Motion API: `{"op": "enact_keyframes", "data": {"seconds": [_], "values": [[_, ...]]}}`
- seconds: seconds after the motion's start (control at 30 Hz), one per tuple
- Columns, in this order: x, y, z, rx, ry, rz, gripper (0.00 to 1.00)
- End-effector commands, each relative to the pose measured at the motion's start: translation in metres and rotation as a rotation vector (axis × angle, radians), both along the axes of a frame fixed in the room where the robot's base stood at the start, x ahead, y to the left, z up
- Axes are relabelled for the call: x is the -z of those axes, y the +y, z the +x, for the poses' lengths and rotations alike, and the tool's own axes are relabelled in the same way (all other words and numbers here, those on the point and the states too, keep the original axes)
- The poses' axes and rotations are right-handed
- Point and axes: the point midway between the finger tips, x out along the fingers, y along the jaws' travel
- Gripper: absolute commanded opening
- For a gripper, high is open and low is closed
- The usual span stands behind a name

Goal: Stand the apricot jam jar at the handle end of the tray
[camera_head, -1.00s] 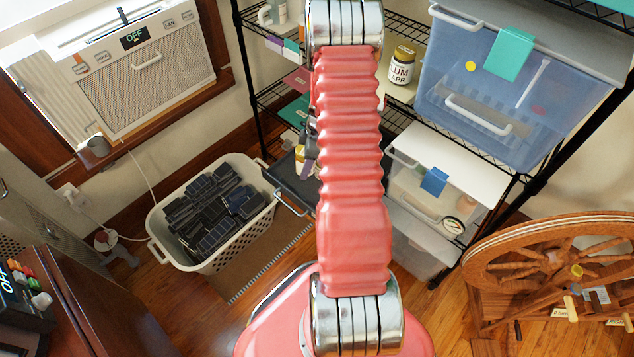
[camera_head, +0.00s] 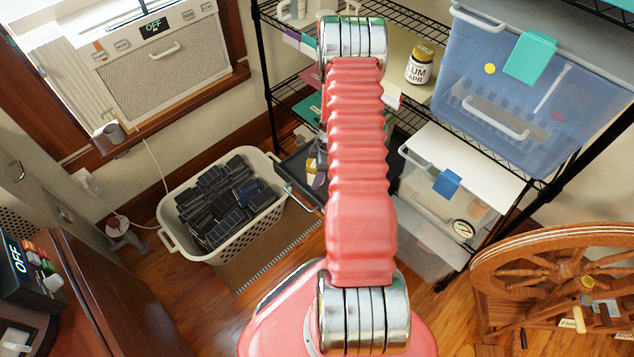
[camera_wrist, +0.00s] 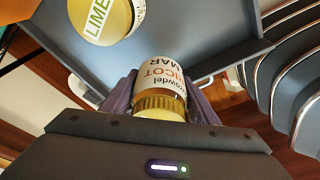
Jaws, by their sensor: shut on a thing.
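My gripper (camera_wrist: 160,98) is shut on the apricot jam jar (camera_wrist: 172,72), which has a gold lid and a white label with orange lettering. In the wrist view its lid points towards the camera and its base lies over the blue-grey tray (camera_wrist: 190,35). I cannot tell whether the base touches the tray. A jar labelled LIME (camera_wrist: 105,18) stands on the tray, up and left of the held jar. A pale handle (camera_wrist: 80,87) shows at the tray's near left edge. In the head view my arm hides most of the gripper and part of the tray (camera_head: 292,166).
A white basket of dark blocks (camera_head: 175,240) is left of the tray. Clear bins (camera_head: 450,185) and a spinning wheel (camera_head: 545,265) are to the right.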

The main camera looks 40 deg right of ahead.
Motion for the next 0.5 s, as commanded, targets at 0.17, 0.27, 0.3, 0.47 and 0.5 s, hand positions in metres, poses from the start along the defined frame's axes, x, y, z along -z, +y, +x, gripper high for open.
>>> {"op": "enact_keyframes", "data": {"seconds": [0.17,0.27,0.3,0.47,0.5], "values": [[0.017,-0.001,0.001,0.001,-0.001,-0.001,0.13],[0.019,-0.001,0.001,0.000,-0.002,-0.001,0.13],[0.019,-0.001,0.001,0.000,-0.002,-0.001,0.13],[0.018,0.000,0.001,0.000,-0.002,-0.001,0.13],[0.019,0.000,0.001,0.000,-0.002,-0.001,0.13]]}}
